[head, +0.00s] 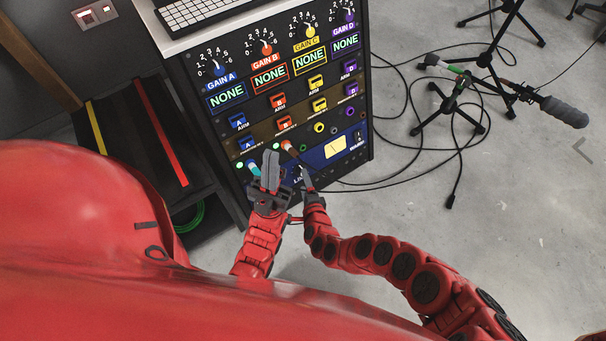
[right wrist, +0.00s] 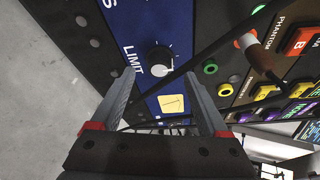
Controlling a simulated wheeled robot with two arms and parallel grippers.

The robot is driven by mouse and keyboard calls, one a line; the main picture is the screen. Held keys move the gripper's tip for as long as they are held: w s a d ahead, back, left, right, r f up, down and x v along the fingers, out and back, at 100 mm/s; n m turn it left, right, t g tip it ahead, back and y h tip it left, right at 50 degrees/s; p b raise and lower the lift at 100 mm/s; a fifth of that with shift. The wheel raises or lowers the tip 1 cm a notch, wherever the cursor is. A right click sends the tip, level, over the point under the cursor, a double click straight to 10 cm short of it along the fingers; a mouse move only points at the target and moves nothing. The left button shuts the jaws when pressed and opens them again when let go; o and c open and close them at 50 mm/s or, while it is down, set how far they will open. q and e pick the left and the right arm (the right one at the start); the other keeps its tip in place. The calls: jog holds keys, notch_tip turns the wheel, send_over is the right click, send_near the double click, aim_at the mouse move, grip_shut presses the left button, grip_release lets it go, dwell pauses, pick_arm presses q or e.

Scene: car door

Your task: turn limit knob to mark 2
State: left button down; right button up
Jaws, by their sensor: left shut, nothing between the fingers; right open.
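The limit knob (right wrist: 160,57) is a small dark knob with a light face, on a blue panel beside the printed word LIMIT in the right wrist view. Light scale marks surround it; I cannot read its setting. My right gripper (right wrist: 160,78) is open, its two fingers apart and pointing toward the panel, with the knob showing beyond the gap between the tips. I cannot tell any contact. In the head view my right gripper (head: 301,172) is at the panel's lower part and the knob is largely hidden. My left gripper (head: 269,160) is shut and empty, just left of it.
A yellowish meter (right wrist: 171,104) sits beside the knob on the blue panel. Cables cross in front of the rack (head: 362,90), with plugs in its jacks. Gain knobs and coloured switches are above. A microphone stand (head: 455,95) and loose cables are on the floor to the right.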

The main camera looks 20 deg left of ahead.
jog(key=p+v, duration=0.8)
jog(key=v, duration=0.5)
jog(key=shift+p, duration=0.4)
